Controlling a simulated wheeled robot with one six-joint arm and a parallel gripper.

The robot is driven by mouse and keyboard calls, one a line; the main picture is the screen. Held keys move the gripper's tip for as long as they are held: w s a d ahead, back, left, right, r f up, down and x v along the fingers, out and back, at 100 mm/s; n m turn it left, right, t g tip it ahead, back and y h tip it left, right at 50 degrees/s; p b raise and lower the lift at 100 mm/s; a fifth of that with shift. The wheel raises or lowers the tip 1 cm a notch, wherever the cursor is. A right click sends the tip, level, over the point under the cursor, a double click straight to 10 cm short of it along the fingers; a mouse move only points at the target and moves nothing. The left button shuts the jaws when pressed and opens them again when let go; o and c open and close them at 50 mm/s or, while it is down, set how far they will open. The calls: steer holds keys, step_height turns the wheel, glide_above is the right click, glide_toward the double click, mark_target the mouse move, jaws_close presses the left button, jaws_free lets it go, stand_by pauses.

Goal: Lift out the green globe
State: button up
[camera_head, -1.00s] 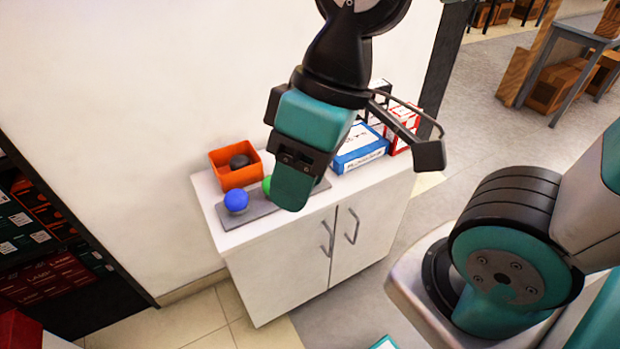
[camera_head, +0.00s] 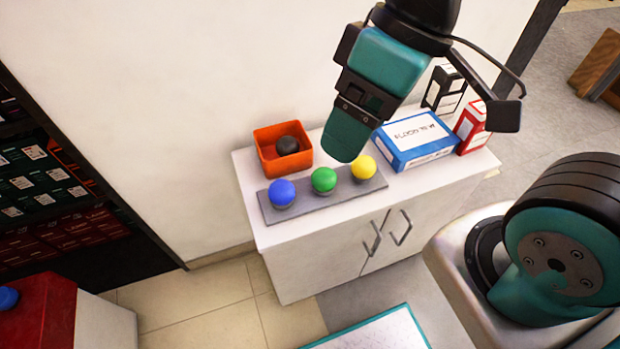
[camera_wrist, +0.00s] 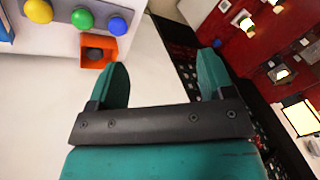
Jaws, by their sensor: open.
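The green globe (camera_head: 324,180) sits on a grey strip (camera_head: 358,192) on the white cabinet top, between a blue globe (camera_head: 282,193) and a yellow globe (camera_head: 363,167). In the wrist view the green globe (camera_wrist: 83,19) is at the upper left, between the yellow globe (camera_wrist: 38,11) and the blue globe (camera_wrist: 117,26). My gripper (camera_head: 345,145) hangs above and behind the strip in the head view. In the wrist view its two teal fingers (camera_wrist: 162,80) are apart with nothing between them.
An orange bin (camera_head: 272,160) holding a dark ball (camera_head: 287,145) stands behind the strip. A blue-and-white box (camera_head: 415,140), a red box (camera_head: 470,128) and a black-and-white box (camera_head: 443,90) stand at the right of the cabinet top. Dark shelving is at left.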

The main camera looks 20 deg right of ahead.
steer(key=shift+o, duration=1.4)
steer(key=w+d+f+n+h+b, duration=0.2)
steer(key=w+f+n+b, duration=0.1)
steer(key=w+f+n, duration=0.4)
steer(key=w+f, duration=0.2)
steer(key=w, duration=0.1)
steer(key=shift+w+d+b, duration=0.15)
steer(key=shift+w+b, duration=0.2)
steer(key=n+h+b, duration=0.2)
steer(key=n, duration=0.4)
glide_above(324, 174)
step_height(324, 174, down, 8)
steer(key=shift+n, duration=0.5)
step_height(324, 174, down, 12)
steer(key=shift+r+b, duration=0.1)
steer(key=shift+b, duration=0.3)
steer(key=shift+f, duration=2.9)
steer(key=c, duration=1)
steer(key=shift+r, duration=0.1)
